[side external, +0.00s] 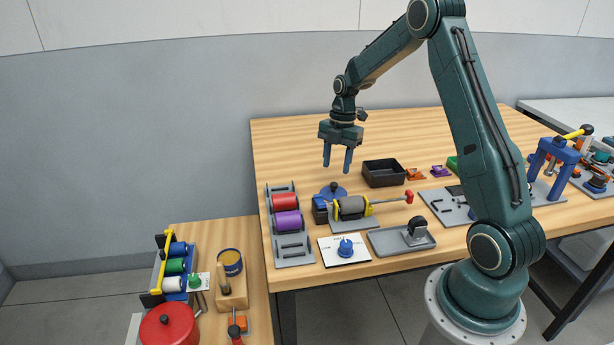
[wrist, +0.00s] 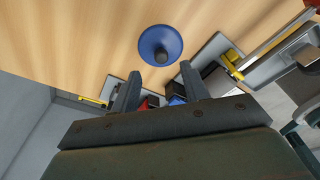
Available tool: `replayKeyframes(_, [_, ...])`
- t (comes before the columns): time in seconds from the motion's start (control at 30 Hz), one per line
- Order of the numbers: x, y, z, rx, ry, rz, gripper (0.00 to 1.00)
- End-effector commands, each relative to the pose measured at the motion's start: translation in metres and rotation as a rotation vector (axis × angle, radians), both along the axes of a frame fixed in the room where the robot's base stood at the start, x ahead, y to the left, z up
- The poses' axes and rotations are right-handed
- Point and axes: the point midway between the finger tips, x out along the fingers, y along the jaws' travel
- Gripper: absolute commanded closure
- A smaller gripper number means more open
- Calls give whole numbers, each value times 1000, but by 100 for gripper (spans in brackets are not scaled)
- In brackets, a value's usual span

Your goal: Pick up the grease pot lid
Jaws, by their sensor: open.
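A round blue lid with a dark knob (side external: 341,188), which looks like the grease pot lid, lies on the wooden table behind the blue block of a roller fixture. In the wrist view the whole lid (wrist: 160,42) shows, just beyond the fingertips and roughly centred between them. My gripper (side external: 337,169) points down with open, empty fingers, above the lid and apart from it. Its two fingers also show in the wrist view (wrist: 160,71). The lid's lower front edge is partly hidden by the fixture in the side view.
A black open bin (side external: 384,173) stands right of the lid. The grey roller fixture (side external: 352,207) with a red-ended rod is in front. A rack with red and purple rollers (side external: 287,220) is on the left. A red lidded pot (side external: 169,327) stands on the lower bench. The table behind is clear.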

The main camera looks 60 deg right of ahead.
Motion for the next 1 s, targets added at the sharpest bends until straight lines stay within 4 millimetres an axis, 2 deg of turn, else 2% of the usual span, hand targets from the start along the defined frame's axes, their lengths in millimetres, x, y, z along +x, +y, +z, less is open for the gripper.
replayKeyframes(0.37, [0, 2, -8, 1, 1, 0, 55])
replayKeyframes(0.8, [-2, 10, -51, 1, 3, -1, 55])
replayKeyframes(1.0, [-2, 10, -56, -1, 0, 0, 55])
